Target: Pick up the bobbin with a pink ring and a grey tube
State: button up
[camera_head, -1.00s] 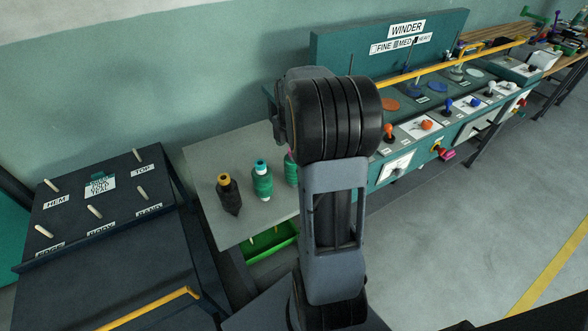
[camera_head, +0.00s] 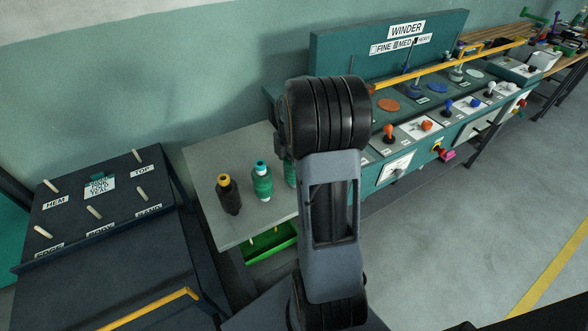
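Several bobbins stand upright on the grey table left of my arm. One has a black body and a yellow ring (camera_head: 228,194). One has a green body and a light blue or white top (camera_head: 262,182). A third green bobbin (camera_head: 290,172) is mostly hidden behind my arm, and its ring and tube do not show. I cannot tell from this frame alone whether it is the pink-ringed one. My gripper is hidden behind my arm links, so its fingers and what they hold do not show.
The grey table (camera_head: 230,150) has bare room at its back and left. A green bin (camera_head: 268,245) sits below it. The winder bench (camera_head: 470,125) with coloured levers stands to the right. A dark peg board (camera_head: 100,210) is at the left.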

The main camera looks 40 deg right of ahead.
jog(key=c, duration=0.6)
jog(key=shift+r, duration=0.1)
